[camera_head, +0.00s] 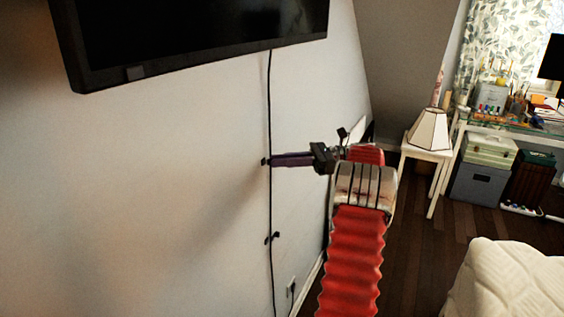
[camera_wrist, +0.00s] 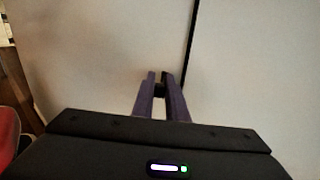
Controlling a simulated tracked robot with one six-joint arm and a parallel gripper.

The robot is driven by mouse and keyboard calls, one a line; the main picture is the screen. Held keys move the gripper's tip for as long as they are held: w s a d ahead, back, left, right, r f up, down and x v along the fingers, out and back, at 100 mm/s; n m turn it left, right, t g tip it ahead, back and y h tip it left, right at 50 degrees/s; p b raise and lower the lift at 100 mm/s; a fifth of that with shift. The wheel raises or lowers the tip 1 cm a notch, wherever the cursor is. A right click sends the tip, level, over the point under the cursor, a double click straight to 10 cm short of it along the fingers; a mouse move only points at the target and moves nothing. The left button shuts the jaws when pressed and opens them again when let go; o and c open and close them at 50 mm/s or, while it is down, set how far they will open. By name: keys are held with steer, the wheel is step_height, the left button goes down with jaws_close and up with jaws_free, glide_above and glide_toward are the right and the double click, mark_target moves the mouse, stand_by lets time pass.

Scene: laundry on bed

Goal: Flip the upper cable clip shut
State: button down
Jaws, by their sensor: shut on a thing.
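A thin black cable (camera_head: 269,105) hangs down the white wall from the television. The upper cable clip (camera_head: 264,161) is a small dark piece on the cable at mid height. My gripper (camera_head: 274,160), with purple fingers, reaches it from the right. In the wrist view the fingers of my gripper (camera_wrist: 159,77) are shut on the dark upper clip (camera_wrist: 160,89), close to the wall. The cable (camera_wrist: 191,45) runs just right of the fingers there. The fingers hide much of the clip, so I cannot tell whether it is flipped open or shut.
A lower cable clip (camera_head: 274,237) sits farther down the cable. A wall socket (camera_head: 291,287) is near the floor. The television (camera_head: 190,40) is above. A lamp (camera_head: 430,130) on a white side table and a bed (camera_head: 505,280) are to the right.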

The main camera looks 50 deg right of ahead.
steer(key=shift+f, duration=0.1)
steer(key=c, duration=1.8)
jaws_free()
steer(key=shift+r, duration=0.25)
step_height(320, 180, up, 10)
steer(key=shift+f, duration=0.2)
steer(key=shift+o, duration=0.2)
